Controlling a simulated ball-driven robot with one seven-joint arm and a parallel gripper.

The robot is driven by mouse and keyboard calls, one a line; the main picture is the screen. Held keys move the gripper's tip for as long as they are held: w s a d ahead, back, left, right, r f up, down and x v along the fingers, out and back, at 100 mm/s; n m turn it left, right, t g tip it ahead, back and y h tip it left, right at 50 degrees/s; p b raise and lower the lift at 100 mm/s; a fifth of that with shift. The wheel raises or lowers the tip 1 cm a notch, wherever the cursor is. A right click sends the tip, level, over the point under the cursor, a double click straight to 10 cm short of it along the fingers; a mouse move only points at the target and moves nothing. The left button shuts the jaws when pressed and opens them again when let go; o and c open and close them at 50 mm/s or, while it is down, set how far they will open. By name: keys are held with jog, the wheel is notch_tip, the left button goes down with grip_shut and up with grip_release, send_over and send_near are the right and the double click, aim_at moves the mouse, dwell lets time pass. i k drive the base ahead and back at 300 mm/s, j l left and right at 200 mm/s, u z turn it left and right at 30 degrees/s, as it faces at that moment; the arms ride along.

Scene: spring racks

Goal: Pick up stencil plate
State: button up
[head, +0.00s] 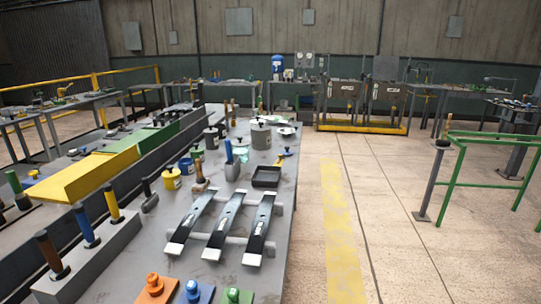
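I cannot tell for sure which thing is the stencil plate. Small flat plates with knobs lie at the near edge of the grey workbench (183,232): an orange one (156,290), a blue one (196,292) and a green one (237,296), all partly cut off by the bottom of the head view. Three dark leaf springs (228,222) with pale ends lie side by side on a rack behind them. My gripper is not in view.
A grey block with upright handled tools (86,227) stands at the left. A yellow angled shelf (95,176), a black tray (266,176) and several pots (261,135) are farther back. Open floor (390,230) lies right of the bench, with a green rail frame (490,138) beyond.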

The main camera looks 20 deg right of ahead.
aim_at(279, 161)
jog(key=i+l+u, duration=0.1)
jog(key=i+l, duration=0.45)
jog(key=l, duration=0.2)
jog(key=i+l+u, duration=0.15)
jog(key=i+l, duration=0.4)
jog(key=l, duration=0.25)
jog(key=i+l+u, duration=0.15)
jog(key=l, duration=0.25)
jog(key=i, duration=0.1)
